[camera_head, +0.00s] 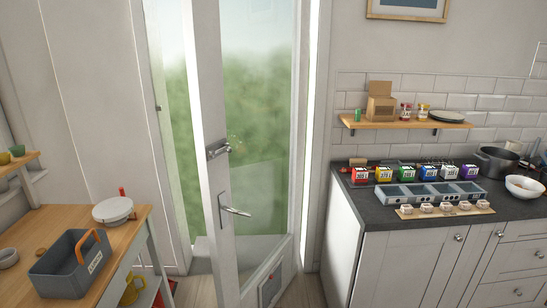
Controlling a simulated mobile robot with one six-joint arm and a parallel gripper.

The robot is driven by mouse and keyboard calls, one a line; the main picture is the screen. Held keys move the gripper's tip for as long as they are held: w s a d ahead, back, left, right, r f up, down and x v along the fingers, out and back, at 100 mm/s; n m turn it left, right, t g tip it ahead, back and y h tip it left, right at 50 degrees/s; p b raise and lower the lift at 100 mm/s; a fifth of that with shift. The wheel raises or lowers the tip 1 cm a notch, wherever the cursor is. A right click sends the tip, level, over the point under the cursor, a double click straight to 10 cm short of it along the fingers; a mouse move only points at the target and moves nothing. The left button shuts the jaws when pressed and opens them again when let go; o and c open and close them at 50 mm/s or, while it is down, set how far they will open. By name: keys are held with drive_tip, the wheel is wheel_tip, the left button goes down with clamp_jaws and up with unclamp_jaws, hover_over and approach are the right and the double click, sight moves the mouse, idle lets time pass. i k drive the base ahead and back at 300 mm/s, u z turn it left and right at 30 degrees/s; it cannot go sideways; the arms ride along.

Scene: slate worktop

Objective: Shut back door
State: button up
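The back door (210,115) is a white-framed glass door in the middle of the head view. It stands ajar, swung toward me, with its free edge on the left and a gap to the doorway behind. A lever handle (235,211) sits on the door's free side, with a latch fitting (218,149) above it. A small flap panel (270,287) is low on the door. Green blur shows through the glass. My gripper is not in view.
A wooden side table (140,217) with a grey caddy (70,264) stands at left. A slate worktop (370,205) over white cabinets (400,265) is at right, carrying coloured boxes and a grey divided tray (400,199). Some wooden floor (203,291) shows between them.

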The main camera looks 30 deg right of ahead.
sight(201, 19)
drive_tip(key=z, duration=0.55)
drive_tip(key=i, duration=1.2)
drive_tip(key=z, duration=0.4)
